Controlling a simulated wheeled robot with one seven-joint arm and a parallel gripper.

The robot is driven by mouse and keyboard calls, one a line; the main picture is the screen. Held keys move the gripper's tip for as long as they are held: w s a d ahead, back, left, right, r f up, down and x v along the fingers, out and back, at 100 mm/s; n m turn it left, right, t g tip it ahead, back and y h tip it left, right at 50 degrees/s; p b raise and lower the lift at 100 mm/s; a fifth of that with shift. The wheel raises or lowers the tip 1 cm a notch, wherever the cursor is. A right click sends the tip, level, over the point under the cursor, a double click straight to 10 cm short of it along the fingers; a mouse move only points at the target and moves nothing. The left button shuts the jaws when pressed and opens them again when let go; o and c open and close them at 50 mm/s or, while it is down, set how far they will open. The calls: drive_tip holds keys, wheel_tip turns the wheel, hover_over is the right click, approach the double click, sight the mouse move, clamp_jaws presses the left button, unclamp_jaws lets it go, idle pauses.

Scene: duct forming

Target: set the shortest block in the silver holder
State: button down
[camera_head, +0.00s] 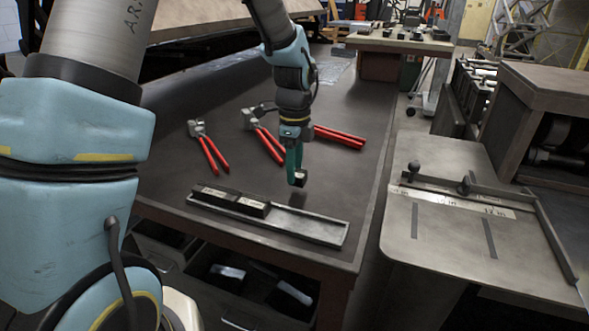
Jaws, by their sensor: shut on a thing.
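The silver holder (315,228) is a long shallow tray near the front edge of the dark table. Two black blocks with pale labels, a left one (215,194) and a right one (254,206), sit end to end in its left part. The right part of the holder is bare. My gripper (296,176) points down with green fingers, above and behind the holder's bare part. It is shut on a small dark block (300,179) with a pale face. The block is clear of the holder, and the fingers partly hide it.
Red-handled tools lie behind the gripper: one at left (208,146), one in the middle (263,138), and red handles at right (340,137). A metal work surface with a ruler (450,195) stands to the right, past a gap. Open table lies around the holder.

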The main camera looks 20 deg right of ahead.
wheel_tip(320, 180, up, 7)
drive_tip(key=p, duration=0.5)
drive_tip(key=shift+r, duration=0.15)
